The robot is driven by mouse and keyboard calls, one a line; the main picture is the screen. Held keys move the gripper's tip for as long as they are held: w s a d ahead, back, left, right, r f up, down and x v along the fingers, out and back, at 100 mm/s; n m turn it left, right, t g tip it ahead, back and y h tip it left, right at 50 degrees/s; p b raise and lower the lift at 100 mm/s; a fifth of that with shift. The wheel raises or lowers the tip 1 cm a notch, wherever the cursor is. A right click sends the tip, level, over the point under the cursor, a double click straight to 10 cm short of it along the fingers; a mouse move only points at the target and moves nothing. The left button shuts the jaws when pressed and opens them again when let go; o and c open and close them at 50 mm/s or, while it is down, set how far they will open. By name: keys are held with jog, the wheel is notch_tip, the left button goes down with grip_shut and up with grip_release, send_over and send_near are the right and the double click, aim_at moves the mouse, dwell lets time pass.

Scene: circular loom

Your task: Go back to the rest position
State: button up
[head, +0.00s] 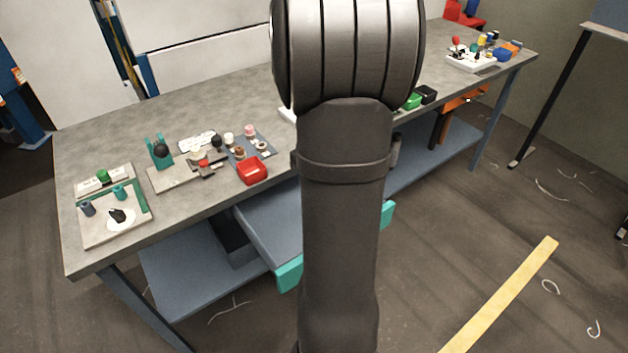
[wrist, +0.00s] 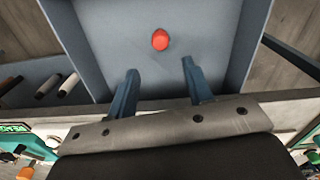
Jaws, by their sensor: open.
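In the wrist view my gripper (wrist: 159,70) shows two blue fingers spread apart with nothing between them. Beyond the fingertips, a round red-orange object (wrist: 160,40) lies in a blue-grey open drawer or tray (wrist: 205,25). The fingers appear apart from it. In the head view my arm stands across the middle of the picture, and my gripper is hidden behind it. The blue-grey drawer also shows there (head: 265,215), below the front edge of the grey workbench (head: 110,130).
A red bin (head: 252,170) stands near the bench's front edge. A board with teal parts (head: 95,235) lies at the left end. A white tray (head: 470,62) with small items is at the far right. Cylinders (wrist: 68,84) lie beside the drawer. The floor at right is mostly open.

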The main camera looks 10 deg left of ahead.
jog(key=shift+f, duration=0.15)
notch_tip(320, 180, down, 12)
jog(key=shift+f, duration=0.15)
jog(key=shift+r, duration=2.15)
